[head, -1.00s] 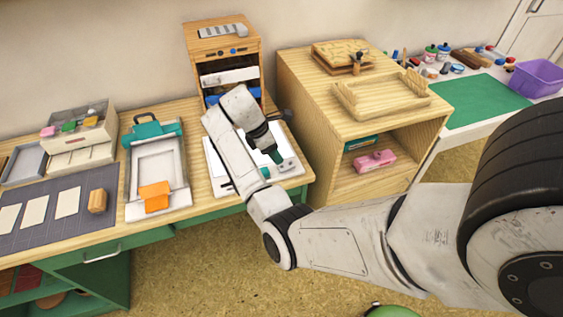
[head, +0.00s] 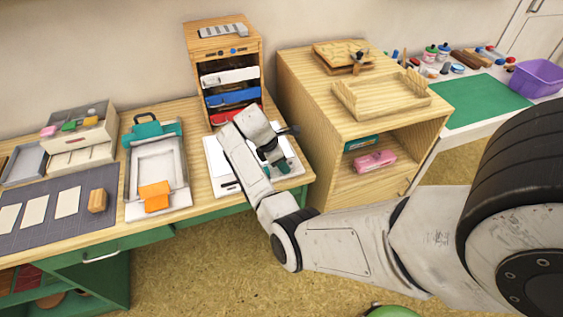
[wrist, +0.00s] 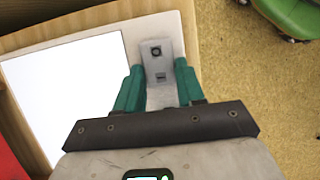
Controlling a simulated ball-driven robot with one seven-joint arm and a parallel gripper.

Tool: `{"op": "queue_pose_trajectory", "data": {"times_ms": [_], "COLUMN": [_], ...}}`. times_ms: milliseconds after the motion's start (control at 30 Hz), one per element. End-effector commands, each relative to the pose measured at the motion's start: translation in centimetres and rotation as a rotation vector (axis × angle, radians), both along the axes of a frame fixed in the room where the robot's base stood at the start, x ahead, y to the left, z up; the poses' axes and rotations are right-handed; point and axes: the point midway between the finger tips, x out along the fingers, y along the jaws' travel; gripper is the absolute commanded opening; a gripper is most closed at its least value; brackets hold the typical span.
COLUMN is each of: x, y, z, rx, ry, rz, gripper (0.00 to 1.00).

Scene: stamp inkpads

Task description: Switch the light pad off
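The light pad (head: 223,178) lies on the wooden bench in front of a small drawer cabinet. In the wrist view its white panel (wrist: 62,95) looks bright. In the head view my gripper (head: 281,165) is over the right part of the pad. I cannot tell whether the fingers touch the pad.
The drawer cabinet (head: 225,62) with white, blue and red drawers stands behind the pad. A wooden cabinet (head: 300,130) rises close on the right. A paper-trimmer-like frame with a teal clamp (head: 152,132) lies to the left.

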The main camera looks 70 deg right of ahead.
Motion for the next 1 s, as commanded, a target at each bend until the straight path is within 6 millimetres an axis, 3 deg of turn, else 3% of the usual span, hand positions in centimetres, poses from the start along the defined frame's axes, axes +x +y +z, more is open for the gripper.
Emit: {"op": "queue_pose_trajectory", "data": {"times_ms": [233, 633, 1000], "x": [0.0, -0.6, -1.0], "y": [0.0, -0.4, -0.8], "z": [0.0, 1.0, 0.6], "rx": [0.000, 0.111, 0.257], "ry": [0.000, -0.125, -0.298], "rz": [0.000, -0.003, -0.001], "gripper": [0.08, 0.08, 0.08]}}
